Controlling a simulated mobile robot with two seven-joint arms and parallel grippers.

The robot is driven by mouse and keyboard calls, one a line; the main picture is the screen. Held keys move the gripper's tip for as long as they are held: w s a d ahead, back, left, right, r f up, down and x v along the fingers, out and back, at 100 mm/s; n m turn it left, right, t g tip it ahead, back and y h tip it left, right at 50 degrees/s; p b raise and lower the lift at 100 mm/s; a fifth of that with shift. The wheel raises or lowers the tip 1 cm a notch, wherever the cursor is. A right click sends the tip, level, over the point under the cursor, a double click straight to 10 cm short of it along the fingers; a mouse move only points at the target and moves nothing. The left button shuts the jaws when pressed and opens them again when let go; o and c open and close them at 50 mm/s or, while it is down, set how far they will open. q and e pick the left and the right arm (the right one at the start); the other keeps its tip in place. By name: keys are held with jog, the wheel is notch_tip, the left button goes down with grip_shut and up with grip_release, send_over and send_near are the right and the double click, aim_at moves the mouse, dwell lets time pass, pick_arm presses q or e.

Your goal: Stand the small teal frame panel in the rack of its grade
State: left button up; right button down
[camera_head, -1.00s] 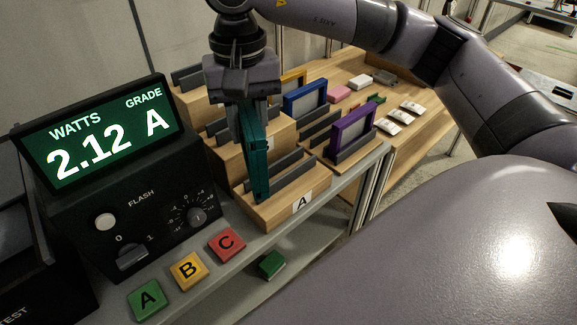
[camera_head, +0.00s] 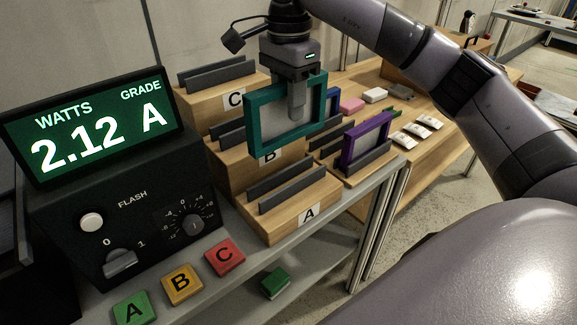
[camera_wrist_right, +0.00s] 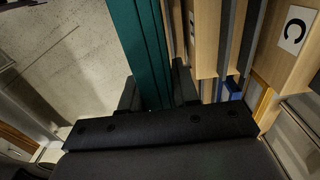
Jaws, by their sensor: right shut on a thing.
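The teal frame panel (camera_head: 252,128) hangs upright from my right gripper (camera_head: 298,108), which is shut on it. It is above and behind the rack labelled A (camera_head: 287,207), in front of the rack labelled B (camera_head: 232,163), and partly hides B. Rack A's slot between grey rails is empty. The rack labelled C (camera_head: 205,95) is the highest step, at the back. In the right wrist view the teal panel (camera_wrist_right: 142,40) runs edge-on between the fingers. The tester display (camera_head: 95,125) reads 2.12 watts, grade A. My left gripper is not in view.
A purple frame (camera_head: 366,140) and a blue frame (camera_head: 333,100) stand in racks to the right. A green block (camera_head: 275,283) is on the lower shelf.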

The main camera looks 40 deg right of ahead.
notch_tip(320, 180, down, 13)
jog(key=shift+r, duration=0.15)
dwell(0.4)
jog(key=c, duration=0.8)
grip_release()
jog(key=shift+c, duration=0.2)
